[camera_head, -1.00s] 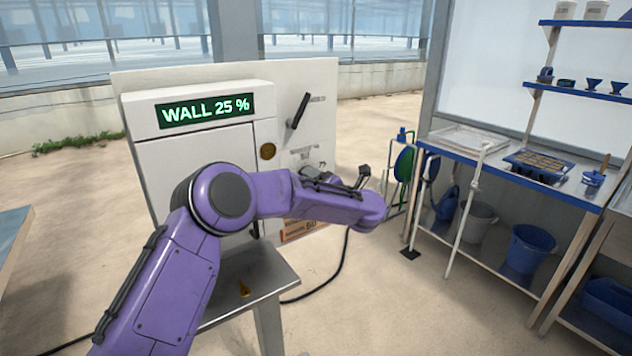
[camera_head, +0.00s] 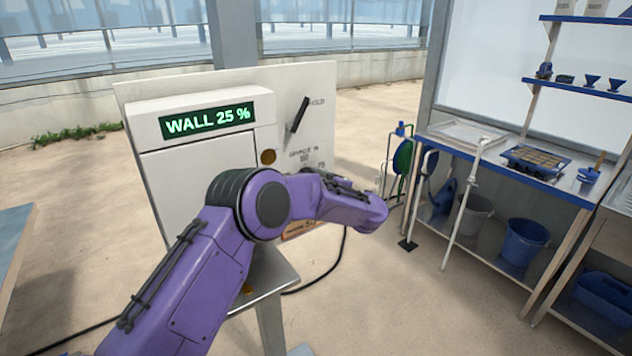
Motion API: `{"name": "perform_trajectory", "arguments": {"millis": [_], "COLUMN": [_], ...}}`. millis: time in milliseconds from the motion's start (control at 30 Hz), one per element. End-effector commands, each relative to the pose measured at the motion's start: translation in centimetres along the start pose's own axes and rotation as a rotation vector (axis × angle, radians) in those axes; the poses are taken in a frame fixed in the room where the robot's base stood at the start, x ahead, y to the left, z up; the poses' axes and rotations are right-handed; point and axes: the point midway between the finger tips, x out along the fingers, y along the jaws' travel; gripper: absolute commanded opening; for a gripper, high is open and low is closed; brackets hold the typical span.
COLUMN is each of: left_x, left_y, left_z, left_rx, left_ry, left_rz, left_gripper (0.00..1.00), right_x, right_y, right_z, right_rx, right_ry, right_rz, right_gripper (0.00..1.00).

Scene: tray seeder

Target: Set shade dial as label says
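A white panel (camera_head: 318,85) carries the shade scale (camera_head: 303,154), with markings that look like 50 and 75. The dial itself is hidden behind my purple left arm. An orange label (camera_head: 297,231) low on the panel is mostly covered by the arm; its text cannot be read in full. A green display (camera_head: 206,120) on the white cabinet reads WALL 25 %. My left arm reaches across the panel's front, its wrist end right of the scale. Its gripper fingers cannot be made out. My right gripper is not in view.
A black lever (camera_head: 299,115) marked HOLD and a brass disc (camera_head: 268,157) are above the arm. A metal shelf (camera_head: 262,283) sits below the panel. A blue-edged bench (camera_head: 560,185) with trays and buckets stands at right. Open floor lies between.

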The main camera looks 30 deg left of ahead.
Motion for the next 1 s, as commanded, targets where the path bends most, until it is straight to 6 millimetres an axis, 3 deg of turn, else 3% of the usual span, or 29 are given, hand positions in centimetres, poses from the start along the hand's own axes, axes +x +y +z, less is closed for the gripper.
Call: {"name": "perform_trajectory", "arguments": {"millis": [300, 867, 900, 967, 1000], "left_x": [-0.07, -0.04, -0.04, -0.04, -0.03], "left_y": [-0.13, -0.23, -0.24, -0.22, -0.20], "left_z": [0.09, 0.10, 0.10, 0.09, 0.09], "left_rx": [0.126, 0.151, 0.151, 0.151, 0.150], "left_ry": [0.008, 0.011, 0.011, 0.011, 0.011], "left_rz": [0.001, 0.000, 0.000, 0.000, 0.001], "left_gripper": [0.36, 0.36, 0.76, 0.92, 0.92], "right_x": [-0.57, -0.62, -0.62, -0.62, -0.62], "right_y": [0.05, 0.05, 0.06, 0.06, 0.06], "right_z": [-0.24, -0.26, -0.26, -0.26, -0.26], "right_rx": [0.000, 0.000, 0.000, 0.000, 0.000], "right_ry": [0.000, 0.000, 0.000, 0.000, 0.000], "right_rz": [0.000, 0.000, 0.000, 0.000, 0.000], "right_gripper": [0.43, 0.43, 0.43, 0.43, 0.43]}}
